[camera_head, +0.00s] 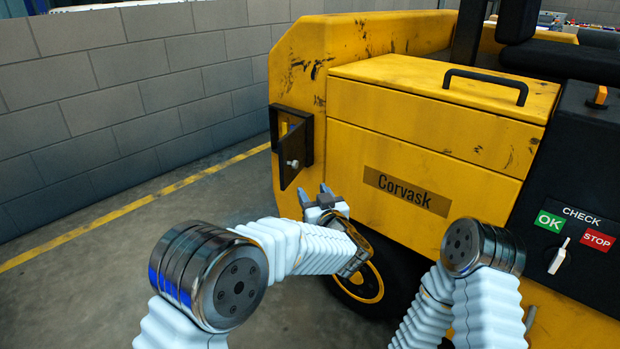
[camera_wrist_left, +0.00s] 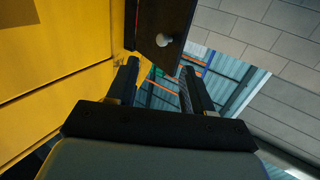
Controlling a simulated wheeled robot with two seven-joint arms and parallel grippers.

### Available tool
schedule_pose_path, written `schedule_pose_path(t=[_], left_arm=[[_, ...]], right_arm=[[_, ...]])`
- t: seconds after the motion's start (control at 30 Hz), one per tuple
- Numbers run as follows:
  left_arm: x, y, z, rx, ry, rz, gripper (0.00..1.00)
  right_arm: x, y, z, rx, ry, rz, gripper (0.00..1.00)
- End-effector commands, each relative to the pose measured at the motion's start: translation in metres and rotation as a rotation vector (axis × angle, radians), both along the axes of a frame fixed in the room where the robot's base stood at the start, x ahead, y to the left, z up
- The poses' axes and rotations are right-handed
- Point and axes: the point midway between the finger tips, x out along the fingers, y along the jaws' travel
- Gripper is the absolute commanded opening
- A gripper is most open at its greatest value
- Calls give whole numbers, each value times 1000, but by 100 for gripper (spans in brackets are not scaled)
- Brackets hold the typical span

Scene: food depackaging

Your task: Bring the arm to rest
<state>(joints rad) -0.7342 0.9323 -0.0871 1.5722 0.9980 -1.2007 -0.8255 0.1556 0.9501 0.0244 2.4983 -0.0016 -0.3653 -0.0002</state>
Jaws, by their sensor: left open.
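My left gripper (camera_head: 317,199) is open and empty, just below and to the right of a small dark door (camera_head: 290,159) on a yellow vehicle (camera_head: 425,128). The door stands swung out from the body and has a light round knob. In the left wrist view the two fingers (camera_wrist_left: 160,85) are apart with nothing between them. There the dark door (camera_wrist_left: 165,25) and its knob (camera_wrist_left: 164,40) lie beyond the fingertips. My right arm shows at the lower right in the head view, but its gripper is out of view.
A black panel (camera_head: 572,190) with OK and STOP labels and a switch (camera_head: 558,255) is on the vehicle's right. A black handle (camera_head: 487,80) sits on the yellow lid. A wheel (camera_head: 362,285) is below. A grey block wall (camera_head: 110,95) stands left, with free floor before it.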

Motion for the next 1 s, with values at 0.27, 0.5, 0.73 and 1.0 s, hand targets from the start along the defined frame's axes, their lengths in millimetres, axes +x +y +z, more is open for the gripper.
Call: schedule_pose_path(t=[0.27,0.5,0.73,1.0], left_arm=[[-2,75,-156,-25,308,-156,51],[-114,148,-318,-211,803,-286,51],[-271,180,-386,-451,1247,-329,51],[-352,184,-391,-574,1454,-342,51]], right_arm=[[0,0,0,0,0,0,43],[0,0,0,0,0,0,43],[0,0,0,0,0,0,43],[0,0,0,0,0,0,43]])
